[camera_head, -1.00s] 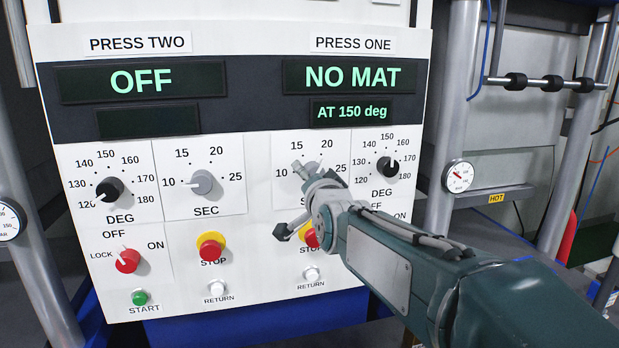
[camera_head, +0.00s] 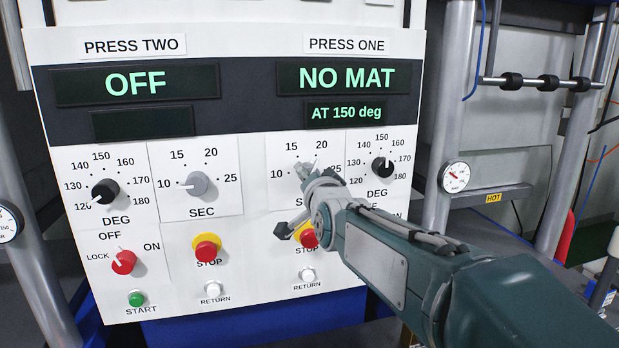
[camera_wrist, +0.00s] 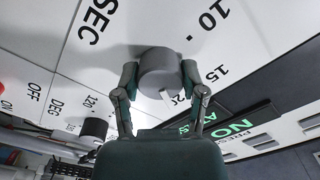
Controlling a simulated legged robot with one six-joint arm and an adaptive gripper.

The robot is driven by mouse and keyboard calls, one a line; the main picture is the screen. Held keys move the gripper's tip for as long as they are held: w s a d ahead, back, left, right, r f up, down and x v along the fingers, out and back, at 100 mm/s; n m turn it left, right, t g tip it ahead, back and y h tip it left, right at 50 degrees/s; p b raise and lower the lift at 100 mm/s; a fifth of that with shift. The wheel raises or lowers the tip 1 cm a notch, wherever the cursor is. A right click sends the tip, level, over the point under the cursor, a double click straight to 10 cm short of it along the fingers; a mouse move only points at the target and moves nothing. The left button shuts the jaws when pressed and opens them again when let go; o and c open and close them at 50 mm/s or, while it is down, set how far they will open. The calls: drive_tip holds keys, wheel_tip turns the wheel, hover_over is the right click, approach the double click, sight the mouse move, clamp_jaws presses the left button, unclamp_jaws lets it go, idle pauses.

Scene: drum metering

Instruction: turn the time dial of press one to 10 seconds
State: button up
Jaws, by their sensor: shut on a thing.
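The time dial of press one is a grey round knob (camera_wrist: 159,68) in the middle of the wrist view. Its white pointer mark faces about the 20 label, which is partly hidden; the 10 and 15 labels show clear. My gripper (camera_wrist: 160,78) has one finger on each side of the knob and is shut on it. In the head view my gripper (camera_head: 304,174) covers most of this dial, under the PRESS ONE sign (camera_head: 347,45), and hides its pointer. The press one display (camera_head: 346,77) reads NO MAT, with AT 150 deg below.
The black DEG dial (camera_head: 382,167) of press one sits close right of my gripper. The red stop button (camera_head: 309,239) is just below, partly covered by my gripper. Press two's grey SEC dial (camera_head: 198,184) is to the left, pointing at 10.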

drive_tip(key=n, duration=0.2)
drive_tip(key=f+n, duration=0.1)
drive_tip(key=n, duration=0.2)
drive_tip(key=shift+w, duration=0.1)
drive_tip(key=n, duration=0.6)
drive_tip(key=shift+n, duration=0.3)
drive_tip(key=n, duration=0.6)
drive_tip(key=shift+d+n, duration=0.15)
drive_tip(key=shift+n, duration=0.15)
drive_tip(key=n, duration=0.5)
drive_tip(key=shift+d+r, duration=0.1)
drive_tip(key=shift+n, duration=0.3)
drive_tip(key=o, duration=1.1)
drive_tip(key=shift+w, duration=0.15)
drive_tip(key=shift+o, duration=0.2)
drive_tip(key=shift+r, duration=0.25)
